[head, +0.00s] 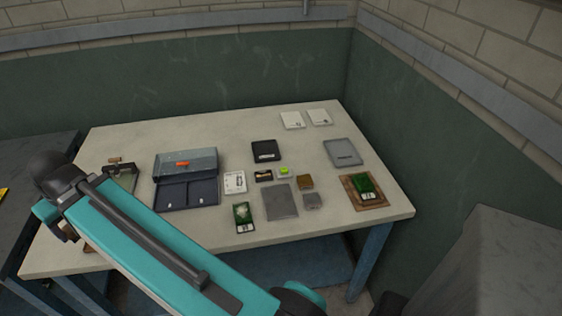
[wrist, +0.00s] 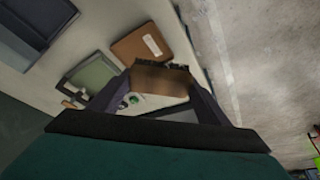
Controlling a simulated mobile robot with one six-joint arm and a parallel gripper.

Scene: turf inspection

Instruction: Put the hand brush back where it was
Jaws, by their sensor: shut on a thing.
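The hand brush (wrist: 160,78) shows in the wrist view as a brown wooden block with dark bristles along its upper edge. My gripper (wrist: 162,85) is shut on it, one finger at each side. The brush appears to be held above the left end of the pale table (head: 240,135). In the head view my teal arm covers most of that end, and I cannot make out the brush clearly there. Behind the brush in the wrist view lie a brown board with a white label (wrist: 143,46) and a grey-green tray (wrist: 90,78). Contact below the brush is hidden.
A dark open case (head: 187,190) with an orange item stands right of my arm. Several small boxes and cards, a grey plate (head: 280,202) and a green card on a brown mat (head: 352,195) fill the middle and right. The back left of the table is clear.

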